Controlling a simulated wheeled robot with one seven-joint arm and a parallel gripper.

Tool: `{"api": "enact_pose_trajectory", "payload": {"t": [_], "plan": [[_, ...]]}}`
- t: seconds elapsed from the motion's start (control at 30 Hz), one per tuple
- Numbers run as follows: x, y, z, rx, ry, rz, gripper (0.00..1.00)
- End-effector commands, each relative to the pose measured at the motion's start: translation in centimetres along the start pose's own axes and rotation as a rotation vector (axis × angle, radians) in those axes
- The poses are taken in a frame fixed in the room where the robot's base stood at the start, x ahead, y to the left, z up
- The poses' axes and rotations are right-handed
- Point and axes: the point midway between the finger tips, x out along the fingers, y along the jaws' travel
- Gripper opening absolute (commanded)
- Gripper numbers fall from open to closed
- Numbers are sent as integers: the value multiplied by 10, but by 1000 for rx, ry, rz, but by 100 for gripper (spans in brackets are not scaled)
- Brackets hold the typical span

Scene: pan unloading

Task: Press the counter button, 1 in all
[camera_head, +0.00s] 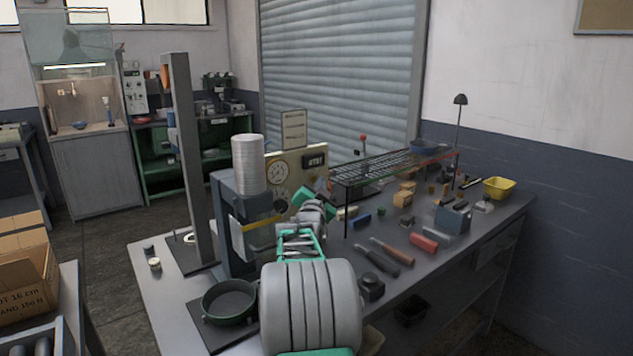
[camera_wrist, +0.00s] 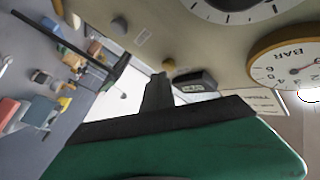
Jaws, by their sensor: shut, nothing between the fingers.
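The cream panel (camera_head: 288,172) stands on the bench and carries a round gauge (camera_head: 278,172) and a dark counter box (camera_head: 315,161) with light digits. In the wrist view the counter box (camera_wrist: 196,82) is just right of my fingertips. A small brass-coloured round knob (camera_wrist: 168,64) is on the panel beside it, close to the fingertips in the picture. I cannot tell whether this knob is the counter button. My gripper (camera_wrist: 159,77) is shut and empty, in front of the panel. Whether it touches the panel is not clear.
A wire rack (camera_head: 385,168) stands right of the panel. Left of it are a stack of pale discs (camera_head: 248,165) and a grey post (camera_head: 185,150). A dark round pan (camera_head: 229,300) lies at the front. Hand tools and a yellow bin (camera_head: 498,187) occupy the right side.

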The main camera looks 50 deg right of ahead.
Motion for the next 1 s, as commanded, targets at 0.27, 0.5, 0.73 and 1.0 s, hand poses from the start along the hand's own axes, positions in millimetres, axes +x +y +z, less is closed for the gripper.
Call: {"api": "enact_pose_trajectory", "payload": {"t": [0.27, 0.5, 0.73, 1.0], "plan": [[2, -6, 4, 2, -2, -7, 0], [4, -8, 6, 3, -3, -8, 0], [6, -11, 7, 4, -4, -10, 0], [6, -12, 7, 4, -3, -12, 0]]}}
